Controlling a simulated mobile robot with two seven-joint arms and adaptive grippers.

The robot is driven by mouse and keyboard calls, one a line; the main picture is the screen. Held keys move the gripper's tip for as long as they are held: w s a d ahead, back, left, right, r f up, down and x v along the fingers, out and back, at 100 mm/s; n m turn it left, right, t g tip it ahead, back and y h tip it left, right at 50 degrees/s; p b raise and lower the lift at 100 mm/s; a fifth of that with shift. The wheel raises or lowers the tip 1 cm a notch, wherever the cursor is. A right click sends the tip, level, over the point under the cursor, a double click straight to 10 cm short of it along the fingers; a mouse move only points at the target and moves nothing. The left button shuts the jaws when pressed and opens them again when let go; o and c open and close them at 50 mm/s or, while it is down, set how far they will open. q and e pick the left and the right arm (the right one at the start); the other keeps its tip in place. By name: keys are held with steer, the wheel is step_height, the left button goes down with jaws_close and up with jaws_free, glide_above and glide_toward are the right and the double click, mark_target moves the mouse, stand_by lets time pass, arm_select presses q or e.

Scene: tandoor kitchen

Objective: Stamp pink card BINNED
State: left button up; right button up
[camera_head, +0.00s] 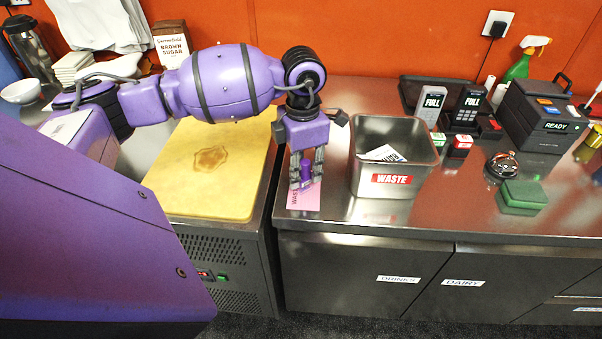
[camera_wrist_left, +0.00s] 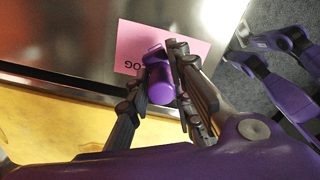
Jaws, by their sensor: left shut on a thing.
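The pink card (camera_head: 303,202) lies flat on the steel counter near its front edge, with dark print partly hidden; it also shows in the left wrist view (camera_wrist_left: 196,47), where "LOG" can be read. My left gripper (camera_head: 306,182) is shut on a small purple stamp (camera_head: 306,170), directly over the card. The stamp also shows between the fingers in the left wrist view (camera_wrist_left: 161,84). I cannot tell whether its base touches the card. No stamped mark shows on the visible part of the card.
A steel bin marked WASTE (camera_head: 393,200) stands right of the card with a paper inside. A yellow board (camera_head: 215,185) lies left. A green box (camera_head: 522,196) and round metal item (camera_head: 501,166) are right.

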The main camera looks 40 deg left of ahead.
mark_target(303, 162)
arm_select(q)
steer(key=shift+r+p, duration=0.7)
steer(key=shift+r, duration=1.35)
arm_select(e)
steer(key=shift+w+r, duration=0.45)
steer(key=shift+r, duration=0.2)
steer(key=shift+w+r, duration=0.4)
steer(key=shift+r, duration=0.25)
